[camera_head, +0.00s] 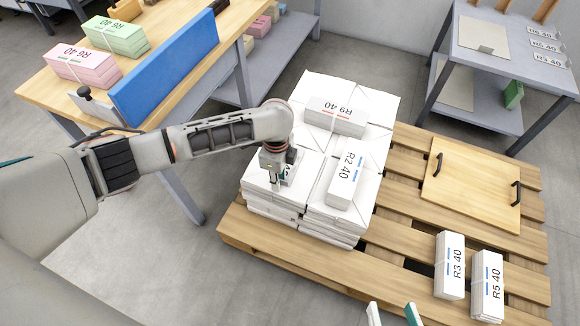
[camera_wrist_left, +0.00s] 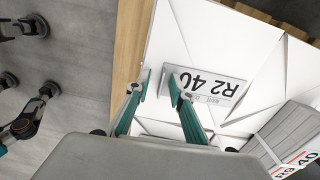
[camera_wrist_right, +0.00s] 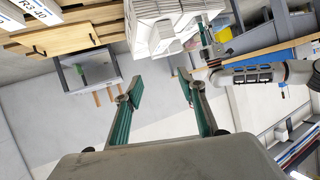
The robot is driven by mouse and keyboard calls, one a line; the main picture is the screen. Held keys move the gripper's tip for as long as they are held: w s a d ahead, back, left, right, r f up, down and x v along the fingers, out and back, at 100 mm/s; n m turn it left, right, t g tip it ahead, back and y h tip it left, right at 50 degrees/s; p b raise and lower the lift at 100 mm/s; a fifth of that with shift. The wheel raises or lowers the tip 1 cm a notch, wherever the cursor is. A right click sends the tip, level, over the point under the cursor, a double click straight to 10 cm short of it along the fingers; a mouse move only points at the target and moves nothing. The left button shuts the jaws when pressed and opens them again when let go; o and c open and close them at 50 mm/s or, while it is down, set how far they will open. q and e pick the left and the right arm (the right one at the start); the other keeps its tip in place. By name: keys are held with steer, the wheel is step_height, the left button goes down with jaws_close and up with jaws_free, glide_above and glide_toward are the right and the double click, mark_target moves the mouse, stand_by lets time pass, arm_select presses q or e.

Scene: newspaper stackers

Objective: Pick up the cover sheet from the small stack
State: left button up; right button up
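The small stack (camera_head: 270,202) of white paper stands at the front left of the pallet. On top lies a pale card or sheet printed R2 40 (camera_wrist_left: 218,88), partly hidden by my gripper in the head view; I take it as the cover sheet. My left gripper (camera_head: 276,180) points down over this stack. In the left wrist view its fingertips (camera_wrist_left: 160,82) are apart at one end of the card, one overlapping its edge; contact is unclear. My right gripper (camera_wrist_right: 161,90) is open and empty, and its fingertips show at the bottom of the head view (camera_head: 393,313).
A strapped R2 40 bundle (camera_head: 348,179) and an R9 40 bundle (camera_head: 337,116) lie on neighbouring white stacks. The pallet (camera_head: 400,240) also holds a handled wooden board (camera_head: 472,184) and R3 40 (camera_head: 449,265) and R5 40 (camera_head: 486,285) bundles. A wooden table (camera_head: 160,22) stands left.

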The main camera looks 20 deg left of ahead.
arm_select(q)
steer(key=shift+w+r, duration=0.2)
steer(key=shift+r, duration=0.2)
jaws_close()
arm_select(e)
steer(key=shift+d, duration=0.1)
